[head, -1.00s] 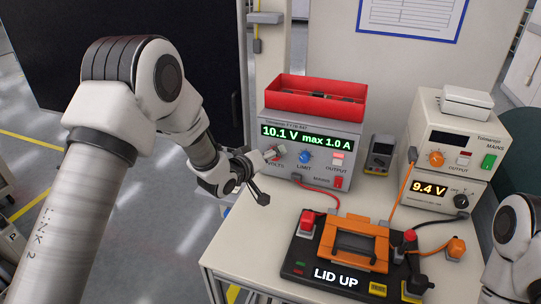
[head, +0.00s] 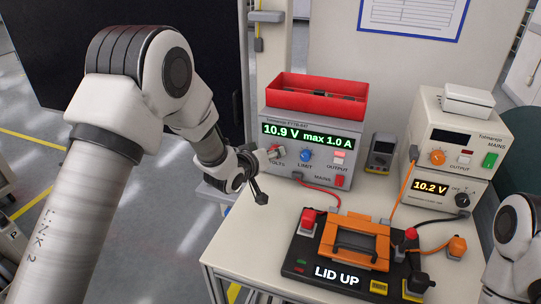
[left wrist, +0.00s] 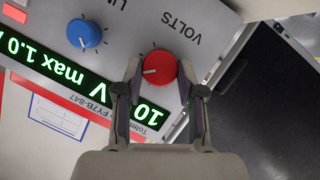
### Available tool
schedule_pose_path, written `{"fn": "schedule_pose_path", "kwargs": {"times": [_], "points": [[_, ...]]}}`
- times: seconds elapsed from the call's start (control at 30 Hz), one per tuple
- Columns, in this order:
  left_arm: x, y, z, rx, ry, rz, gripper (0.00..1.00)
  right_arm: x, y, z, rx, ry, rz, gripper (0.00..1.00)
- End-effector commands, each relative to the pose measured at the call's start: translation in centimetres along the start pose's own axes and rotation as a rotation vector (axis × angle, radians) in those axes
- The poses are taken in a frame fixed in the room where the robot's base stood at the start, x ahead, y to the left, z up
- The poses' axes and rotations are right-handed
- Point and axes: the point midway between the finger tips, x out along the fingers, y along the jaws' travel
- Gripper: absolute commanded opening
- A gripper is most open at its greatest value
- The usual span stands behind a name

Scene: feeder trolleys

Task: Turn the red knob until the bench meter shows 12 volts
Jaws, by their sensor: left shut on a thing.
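The red knob (left wrist: 160,68), marked VOLTS, is on the front of the grey power supply (head: 318,150). In the left wrist view my left gripper (left wrist: 160,74) has one finger on each side of the knob and is shut on it. In the head view the gripper (head: 266,158) partly hides the knob. The supply's green display (head: 311,136) reads 10.9 V max 1.0 A. The bench meter (head: 436,188), at the right under a beige mains unit, reads 10.2 V. My right arm shows at the right edge, but its gripper is out of view.
A blue LIMIT knob (head: 306,155) is close beside the red one. A red tray (head: 316,101) sits on the supply. A handheld meter (head: 381,152) stands to its right. A black fixture (head: 312,271) reading LID UP, with an orange frame (head: 355,241) and leads, is in front.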

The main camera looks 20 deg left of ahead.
Motion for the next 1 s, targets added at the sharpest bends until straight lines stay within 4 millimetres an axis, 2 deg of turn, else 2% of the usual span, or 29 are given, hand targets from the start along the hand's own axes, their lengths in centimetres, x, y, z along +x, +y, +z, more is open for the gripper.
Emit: {"fn": "schedule_pose_path", "kwargs": {"times": [0.53,1.0], "points": [[0.1,0.3,0.4,0.408,-0.002,-0.167,0.04,2.1,0.0,0.0,0.0,0.0,0.0,0.6],[0.1,0.4,0.3,0.537,-0.002,-0.222,0.04,2.6,0.0,0.0,0.0,0.0,0.0,0.6]]}}
